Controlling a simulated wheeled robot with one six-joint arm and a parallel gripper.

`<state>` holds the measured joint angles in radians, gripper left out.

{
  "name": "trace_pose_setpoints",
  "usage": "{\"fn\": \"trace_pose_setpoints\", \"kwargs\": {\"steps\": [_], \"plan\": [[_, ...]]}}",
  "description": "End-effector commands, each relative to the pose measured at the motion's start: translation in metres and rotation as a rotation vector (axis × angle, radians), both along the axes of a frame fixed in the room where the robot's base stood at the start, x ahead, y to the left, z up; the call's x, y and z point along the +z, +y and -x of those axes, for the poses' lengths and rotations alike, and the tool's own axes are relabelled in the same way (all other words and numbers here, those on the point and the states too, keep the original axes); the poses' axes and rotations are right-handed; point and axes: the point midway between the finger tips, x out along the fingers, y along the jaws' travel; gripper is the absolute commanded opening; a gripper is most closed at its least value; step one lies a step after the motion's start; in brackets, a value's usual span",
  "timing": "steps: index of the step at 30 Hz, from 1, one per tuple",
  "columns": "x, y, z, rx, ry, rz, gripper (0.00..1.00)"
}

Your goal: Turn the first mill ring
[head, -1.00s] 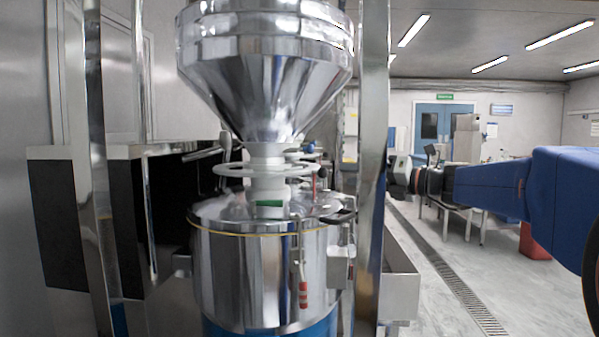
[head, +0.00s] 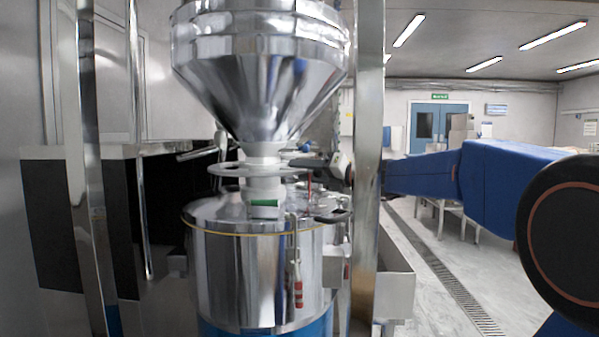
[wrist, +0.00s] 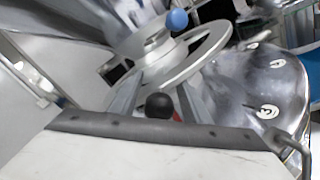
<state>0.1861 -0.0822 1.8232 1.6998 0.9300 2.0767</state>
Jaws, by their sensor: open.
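The mill ring (head: 226,170) is a pale grey spoked ring around the neck below the steel hopper. In the wrist view the ring (wrist: 204,60) lies just ahead of my gripper, with a blue ball knob (wrist: 177,19) at its far side. My gripper (head: 300,162) is at the ring's right side in the head view. Its fingers are open in the wrist view (wrist: 163,88) and point at the ring. A black ball knob (wrist: 160,105) with red below shows between the fingers. Whether the fingers touch the ring cannot be told.
The steel hopper (head: 260,80) hangs close above the ring. The drum lid (head: 220,212) lies below it, with number marks visible in the wrist view. A steel post (head: 367,120) stands right of the mill, near my arm. Open floor (head: 415,240) lies to the right.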

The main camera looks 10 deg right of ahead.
Motion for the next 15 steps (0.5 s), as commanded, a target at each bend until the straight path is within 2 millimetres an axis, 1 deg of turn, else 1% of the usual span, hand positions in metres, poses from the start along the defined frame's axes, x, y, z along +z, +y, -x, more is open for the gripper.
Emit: {"fn": "trace_pose_setpoints", "kwargs": {"steps": [1, 6, 14, 15], "plan": [[-0.0001, 0.0045, -0.0035, 0.003, 0.000, 0.000, 0.43], [-0.0004, 0.0096, -0.0105, 0.000, 0.001, -0.001, 0.43], [-0.0001, 0.0104, -0.0114, 0.000, 0.000, 0.000, 0.43], [-0.0002, 0.0104, -0.0112, 0.000, 0.000, 0.000, 0.41]]}}
